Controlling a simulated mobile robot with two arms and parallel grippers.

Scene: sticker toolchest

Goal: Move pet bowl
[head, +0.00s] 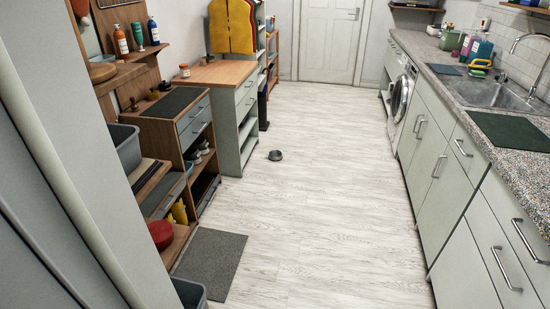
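A small dark grey pet bowl (275,155) sits on the pale wood floor in the head view, a little left of the middle. It stands to the right of the low cabinet with the wooden top, apart from it. It looks upright and nothing touches it. What is inside it is too small to tell. Neither of my grippers shows in the head view.
A grey mat (210,262) lies on the floor at the lower left. Shelving and a wood-topped cabinet (216,72) line the left side. Grey cabinets (425,135) with a washing machine (401,100) line the right.

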